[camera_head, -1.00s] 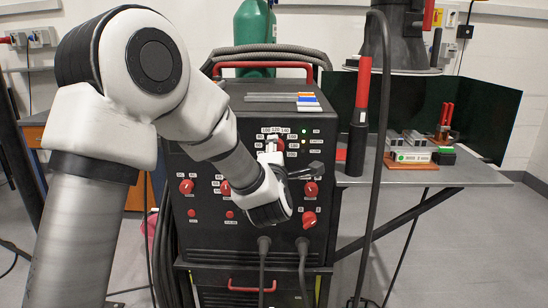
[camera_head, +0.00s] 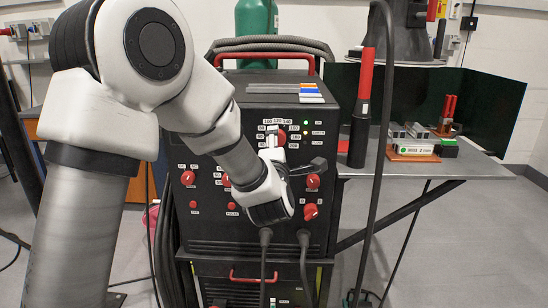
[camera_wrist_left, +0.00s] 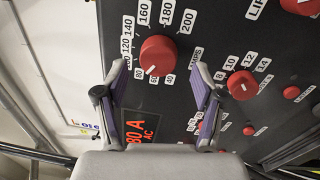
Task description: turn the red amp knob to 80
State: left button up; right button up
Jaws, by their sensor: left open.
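The red amp knob (camera_head: 281,141) is on the upper front of the black welding machine. In the left wrist view, the knob (camera_wrist_left: 158,57) is ringed by labels from 40 to 200. Its white pointer mark faces the lower left, towards the 80 and 60 labels. My left gripper (camera_head: 273,146) is in front of the panel at this knob. In the left wrist view, its open fingers (camera_wrist_left: 160,72) stand apart on either side of the knob, with gaps visible. A red display (camera_wrist_left: 140,132) appears to read 80 A AC, partly hidden by a finger. My right gripper is out of view.
Smaller red knobs (camera_wrist_left: 242,85) and several buttons sit near the amp knob. Cables hang from the machine's front. A grey table (camera_head: 450,170) with metal blocks stands at the right. A dark cable (camera_head: 376,200) hangs in front of it.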

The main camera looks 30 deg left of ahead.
pick_arm(q)
jog(key=v, duration=1)
